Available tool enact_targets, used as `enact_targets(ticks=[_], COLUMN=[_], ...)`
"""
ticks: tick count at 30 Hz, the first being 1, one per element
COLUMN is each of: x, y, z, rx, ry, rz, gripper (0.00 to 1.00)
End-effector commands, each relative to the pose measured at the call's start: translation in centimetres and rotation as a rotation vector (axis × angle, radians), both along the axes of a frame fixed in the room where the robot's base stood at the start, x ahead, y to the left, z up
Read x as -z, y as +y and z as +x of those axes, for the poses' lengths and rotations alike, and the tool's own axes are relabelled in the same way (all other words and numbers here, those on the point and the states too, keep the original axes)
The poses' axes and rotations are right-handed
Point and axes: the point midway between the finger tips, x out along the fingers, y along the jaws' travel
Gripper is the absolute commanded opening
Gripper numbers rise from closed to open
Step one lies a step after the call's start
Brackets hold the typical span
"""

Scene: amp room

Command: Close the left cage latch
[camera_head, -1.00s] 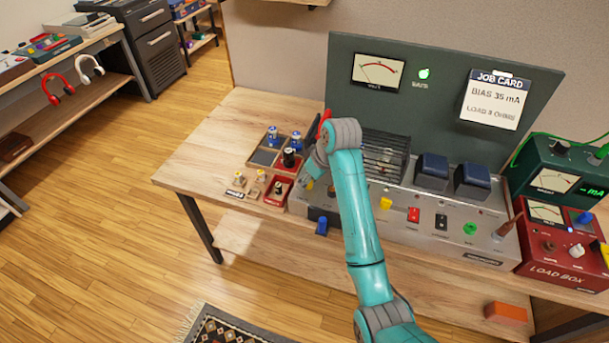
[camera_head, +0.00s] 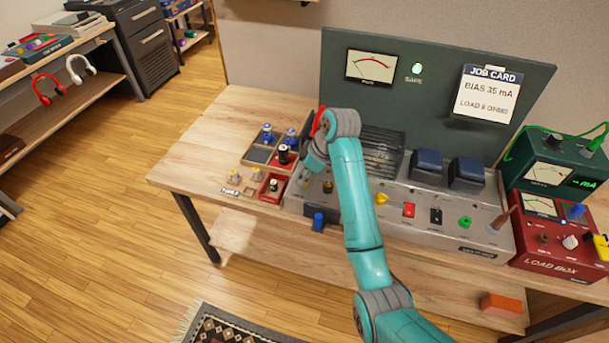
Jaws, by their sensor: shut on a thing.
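The cage (camera_head: 383,150), a dark slatted box, stands at the back of the grey amplifier chassis (camera_head: 385,225). My wrist and arm cross in front of its left side, so the left cage latch cannot be made out. My gripper (camera_head: 306,171) is partly in view, just left of the cage and low over the chassis' left end. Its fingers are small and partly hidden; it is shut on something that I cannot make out. A red upright piece (camera_head: 319,122) shows behind my wrist; I cannot tell what it belongs to.
A divided tray (camera_head: 259,156) with blue-topped and dark tubes, and a red tray (camera_head: 270,188), stand close left of the chassis. Blue-black transformers (camera_head: 466,172) stand right of the cage. The red load box (camera_head: 555,240) is at right. The bench's left end (camera_head: 185,165) is clear.

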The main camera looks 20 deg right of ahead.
Motion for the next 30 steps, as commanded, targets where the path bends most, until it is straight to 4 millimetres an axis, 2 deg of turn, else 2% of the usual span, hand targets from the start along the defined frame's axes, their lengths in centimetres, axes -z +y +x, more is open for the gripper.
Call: enact_targets(ticks=[6,14,15,18,30], x=[0.08,0.08,0.08,0.08,0.06], y=[-0.07,-0.07,-0.07,-0.06,-0.01], z=[0.0,-0.01,-0.01,-0.01,-0.01], rx=[-0.096,-0.1,-0.1,-0.1,-0.075], ry=[0.002,0.001,0.001,0.001,0.0], rz=[0.0,0.0,0.0,0.0,0.0], gripper=[0.0,0.0,0.32,0.56,0.56])
